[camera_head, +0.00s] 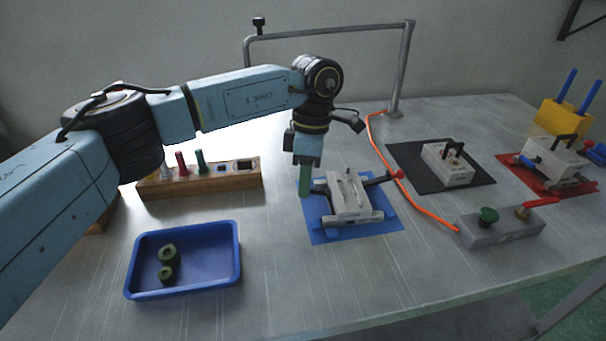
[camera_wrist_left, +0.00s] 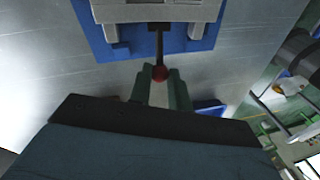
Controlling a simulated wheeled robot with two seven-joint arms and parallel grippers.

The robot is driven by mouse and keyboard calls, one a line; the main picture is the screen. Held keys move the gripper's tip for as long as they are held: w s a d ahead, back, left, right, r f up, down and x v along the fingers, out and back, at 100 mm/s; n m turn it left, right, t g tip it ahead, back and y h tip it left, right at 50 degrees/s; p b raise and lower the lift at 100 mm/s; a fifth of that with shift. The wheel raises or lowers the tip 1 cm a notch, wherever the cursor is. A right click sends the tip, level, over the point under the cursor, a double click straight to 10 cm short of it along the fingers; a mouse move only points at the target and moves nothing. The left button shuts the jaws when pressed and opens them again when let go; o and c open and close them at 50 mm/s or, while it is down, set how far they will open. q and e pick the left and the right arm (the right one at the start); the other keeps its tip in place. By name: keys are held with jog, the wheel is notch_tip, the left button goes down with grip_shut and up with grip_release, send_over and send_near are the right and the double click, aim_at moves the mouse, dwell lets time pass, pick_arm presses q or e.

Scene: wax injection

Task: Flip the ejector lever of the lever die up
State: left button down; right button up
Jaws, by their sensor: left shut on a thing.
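The lever die (camera_head: 346,197) is a light grey block on a blue mat (camera_head: 325,236) in the middle of the table. A black lever with a red ball knob (camera_head: 397,174) sticks out from its right side. Another dark arm (camera_head: 319,188) reaches out at its left side, toward my left gripper (camera_head: 305,180). In the left wrist view a black lever (camera_wrist_left: 159,43) runs from the die (camera_wrist_left: 150,12) to a red ball (camera_wrist_left: 160,73). The green fingers of my left gripper (camera_wrist_left: 160,82) are shut on this ball. My right gripper is not in view.
A blue tray (camera_head: 133,275) with green rings stands at the front left. A wooden rack (camera_head: 215,182) with coloured pegs is behind it. An orange hose (camera_head: 416,208) runs right of the die to a grey button box (camera_head: 500,226). Other dies sit on black and red mats at the right.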

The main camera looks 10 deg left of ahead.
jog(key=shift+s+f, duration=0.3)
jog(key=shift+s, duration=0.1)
pick_arm(q)
jog(key=c, duration=1.3)
grip_release()
jog(key=shift+r, duration=0.1)
jog(key=shift+w+r, duration=0.1)
jog(key=shift+r, duration=0.25)
jog(key=p+v, duration=0.2)
jog(key=v, duration=1)
jog(key=shift+d+r, duration=0.2)
jog(key=shift+r, duration=0.1)
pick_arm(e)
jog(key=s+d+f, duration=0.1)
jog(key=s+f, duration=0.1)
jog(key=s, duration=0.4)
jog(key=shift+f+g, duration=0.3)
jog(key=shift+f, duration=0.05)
